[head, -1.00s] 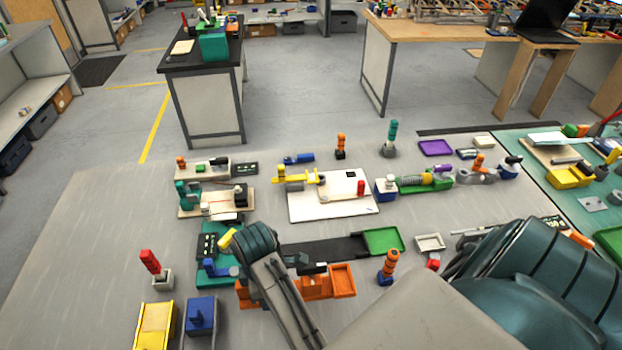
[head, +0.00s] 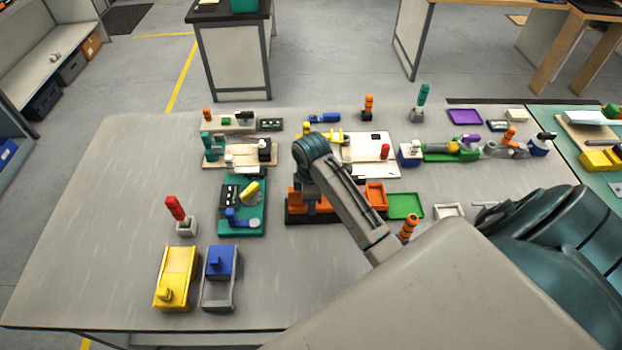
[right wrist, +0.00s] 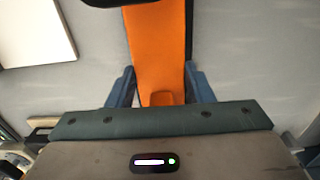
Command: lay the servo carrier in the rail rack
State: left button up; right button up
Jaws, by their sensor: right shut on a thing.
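The servo carrier is most likely the long orange part (head: 377,195) with a shallow tray at its right end; my arm covers its middle in the head view. In the right wrist view the orange part (right wrist: 157,45) runs up between the two blue-grey fingers. My right gripper (right wrist: 160,88) is shut on it. A black base (head: 298,218), probably the rail rack, shows along the near edge below the orange part. The part appears over this base; I cannot tell whether they touch. My left gripper is not in view.
A green tray (head: 406,206) lies just right of the orange part, and a teal fixture board (head: 243,222) stands to its left. An orange-topped post (head: 408,228) is close to my arm. The table's left side is clear.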

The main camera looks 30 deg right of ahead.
jog(key=shift+s+a+f+p, duration=0.1)
jog(key=shift+f+p, duration=0.2)
jog(key=shift+f, duration=0.95)
jog(key=shift+f, duration=0.1)
jog(key=o, duration=1.1)
jog(key=shift+o, duration=0.2)
